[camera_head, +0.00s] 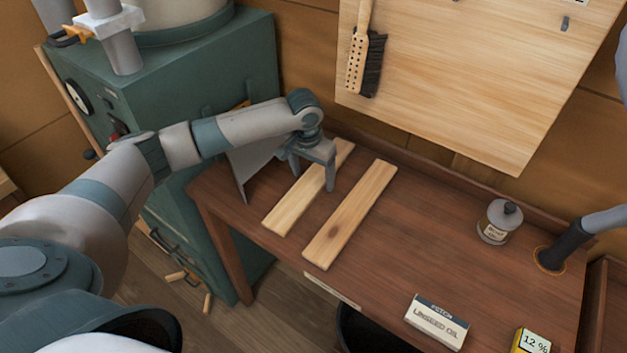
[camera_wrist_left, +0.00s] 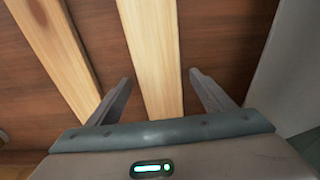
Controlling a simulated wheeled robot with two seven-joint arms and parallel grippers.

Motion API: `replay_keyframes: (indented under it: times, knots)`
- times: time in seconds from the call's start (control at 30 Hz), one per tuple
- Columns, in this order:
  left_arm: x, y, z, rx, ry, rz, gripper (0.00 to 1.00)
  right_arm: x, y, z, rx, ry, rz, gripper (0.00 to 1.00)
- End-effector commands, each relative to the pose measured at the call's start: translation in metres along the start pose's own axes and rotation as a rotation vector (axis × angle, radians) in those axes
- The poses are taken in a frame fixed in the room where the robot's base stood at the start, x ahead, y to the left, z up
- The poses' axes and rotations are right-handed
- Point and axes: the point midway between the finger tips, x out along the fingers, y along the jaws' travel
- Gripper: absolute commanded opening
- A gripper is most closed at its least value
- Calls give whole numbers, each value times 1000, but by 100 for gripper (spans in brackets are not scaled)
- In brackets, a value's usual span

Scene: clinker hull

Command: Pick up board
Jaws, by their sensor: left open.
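Two pale wooden boards lie side by side on the brown table in the head view. The left board (camera_head: 295,203) is under my left gripper (camera_head: 311,176), which hides part of it. The right board (camera_head: 350,215) lies just to the right and has a dark knot. My left gripper is open and points down. In the left wrist view its fingers (camera_wrist_left: 160,92) stand apart on either side of one board (camera_wrist_left: 150,50), with a gap on each side. The other board (camera_wrist_left: 58,45) lies to the left there, outside the fingers. My right gripper is not in view.
A grey metal bracket (camera_head: 248,172) stands at the table's left end, close to my gripper. A glue jar (camera_head: 496,224), a linseed oil box (camera_head: 437,320) and a yellow meter (camera_head: 530,342) sit to the right. A tool panel with a brush (camera_head: 366,62) hangs behind.

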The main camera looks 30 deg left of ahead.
Motion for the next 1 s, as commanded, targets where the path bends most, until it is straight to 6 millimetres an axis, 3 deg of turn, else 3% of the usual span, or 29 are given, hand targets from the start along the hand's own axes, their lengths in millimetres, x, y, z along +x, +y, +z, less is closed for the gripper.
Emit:
replay_keyframes:
  times: [0.07,0.2,0.27,0.67,1.0]
  knots:
    - [0,0,0,0,0,0,70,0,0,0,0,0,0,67]
    - [0,0,0,0,0,0,37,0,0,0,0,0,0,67]
    - [0,0,0,0,0,0,25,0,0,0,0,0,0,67]
    - [-6,0,-2,-1,3,1,25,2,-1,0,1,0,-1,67]
    - [-52,0,-9,0,5,1,25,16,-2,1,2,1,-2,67]
